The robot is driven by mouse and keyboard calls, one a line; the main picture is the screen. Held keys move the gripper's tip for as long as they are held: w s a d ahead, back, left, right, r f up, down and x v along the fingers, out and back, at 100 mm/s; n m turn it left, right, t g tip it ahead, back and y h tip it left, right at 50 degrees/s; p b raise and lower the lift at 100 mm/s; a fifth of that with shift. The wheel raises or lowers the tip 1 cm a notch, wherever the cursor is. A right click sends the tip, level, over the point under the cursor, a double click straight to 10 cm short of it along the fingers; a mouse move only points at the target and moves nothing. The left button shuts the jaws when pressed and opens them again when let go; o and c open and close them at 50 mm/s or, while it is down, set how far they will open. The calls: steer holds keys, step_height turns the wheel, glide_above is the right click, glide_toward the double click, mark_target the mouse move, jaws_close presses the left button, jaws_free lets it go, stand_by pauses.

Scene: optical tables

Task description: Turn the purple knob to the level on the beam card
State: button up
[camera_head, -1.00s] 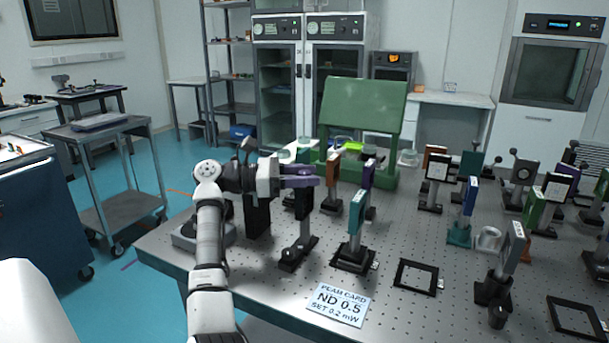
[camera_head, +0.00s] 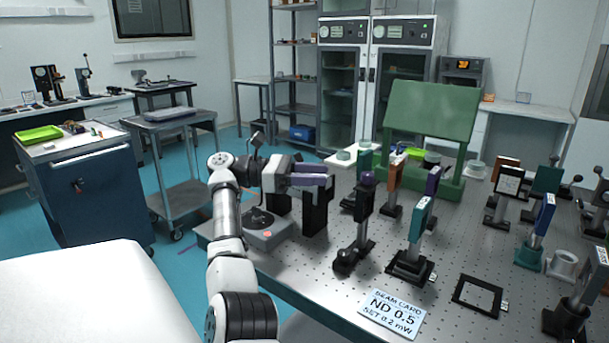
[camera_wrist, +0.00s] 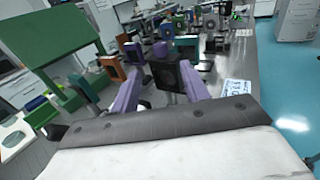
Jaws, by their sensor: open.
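In the wrist view, the purple knob (camera_wrist: 160,50) appears just beyond my fingertips, above a dark square mount. My gripper (camera_head: 332,178) has purple fingers and is left of the knob at about its height, with a gap between. In the wrist view, my gripper (camera_wrist: 160,68) is open and empty. The beam card (camera_head: 392,312) lies at the table's front edge and reads "ND 0.5, SET 0.2 mW". It also shows in the wrist view (camera_wrist: 235,88). No level marks on the knob are readable.
A teal plate on a mount (camera_head: 420,220) stands right of the post. An empty black frame (camera_head: 478,295) lies further right. A green panel (camera_head: 430,110) stands behind, with other optic mounts nearby. A grey device (camera_head: 262,232) sits at the table's left corner.

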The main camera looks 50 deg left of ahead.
steer(key=shift+p+v, duration=0.4)
steer(key=shift+v, duration=0.65)
